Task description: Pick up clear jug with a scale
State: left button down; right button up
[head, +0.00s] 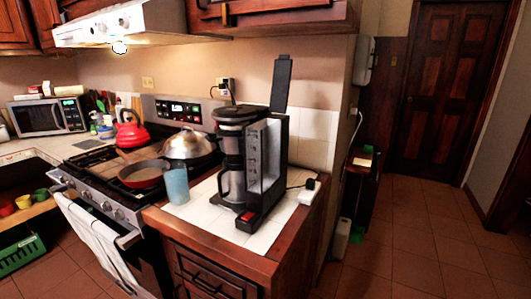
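I see no jug whose scale marks I can make out. A light blue, cup-shaped vessel (177,187) stands upright at the left edge of the white-tiled counter, beside the stove. It may be see-through, but it is too small to tell. A black and grey coffee maker (262,165) stands on the same counter, with a dark jug-like pot (231,165) inside it. I cannot tell whether either vessel is the clear jug. Neither of my grippers is in view.
The stove (100,200) holds a red pan (144,174), a lidded pot (189,146) and a red kettle (131,132). A white towel (98,235) hangs on its front. A white plug block (309,193) lies right of the coffee maker. Tiled floor is open at right.

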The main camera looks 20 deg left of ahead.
aim_at(175, 174)
jog(key=u, duration=1.3)
